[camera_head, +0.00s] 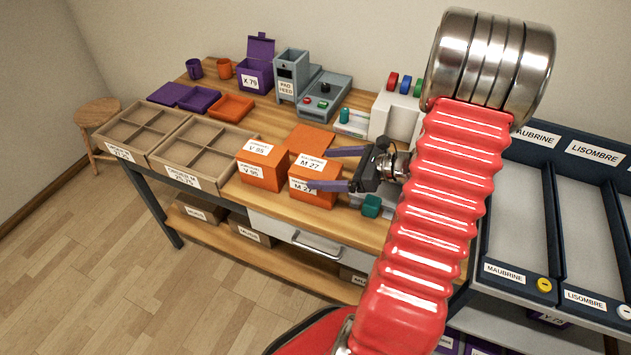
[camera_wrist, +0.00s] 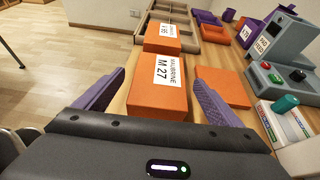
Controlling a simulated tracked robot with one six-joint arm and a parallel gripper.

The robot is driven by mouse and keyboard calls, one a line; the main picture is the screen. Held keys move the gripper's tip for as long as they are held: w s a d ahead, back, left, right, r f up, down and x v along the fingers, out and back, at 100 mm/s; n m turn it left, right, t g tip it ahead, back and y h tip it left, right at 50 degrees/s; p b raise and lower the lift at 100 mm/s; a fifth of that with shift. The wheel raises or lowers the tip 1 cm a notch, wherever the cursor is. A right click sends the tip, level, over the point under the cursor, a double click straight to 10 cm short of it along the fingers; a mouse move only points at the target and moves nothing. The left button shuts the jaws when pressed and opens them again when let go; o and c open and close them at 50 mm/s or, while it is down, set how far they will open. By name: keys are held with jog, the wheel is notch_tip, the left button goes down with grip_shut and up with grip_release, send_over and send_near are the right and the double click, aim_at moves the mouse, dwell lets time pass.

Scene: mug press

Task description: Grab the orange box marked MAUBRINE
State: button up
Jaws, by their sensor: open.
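The orange box marked MAUBRINE M 27 (camera_head: 300,197) stands on the wooden bench, its label on the top and front. In the wrist view the box (camera_wrist: 155,101) lies straight ahead, between the two purple fingers, with gaps on both sides. My gripper (camera_head: 319,169) is open, its fingers reaching left on the far and near sides of the box. In the wrist view the gripper (camera_wrist: 159,77) holds nothing. The near finger hides part of the box in the head view.
Another orange box marked V 95 (camera_head: 262,183) stands close to its left. A flat orange piece (camera_head: 311,138) lies behind. Divided trays (camera_head: 150,152) are farther left. A grey console (camera_head: 325,95) and a small green-topped item (camera_head: 371,206) are nearby. A rack with a MAUBRINE lane (camera_head: 510,225) stands right.

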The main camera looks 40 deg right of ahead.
jog(key=shift+w+a+f, duration=0.2)
jog(key=shift+w, duration=0.15)
dwell(0.3)
jog(key=c, duration=1.8)
jog(key=shift+o, duration=0.2)
jog(key=shift+r, duration=0.1)
notch_tip(320, 180, up, 10)
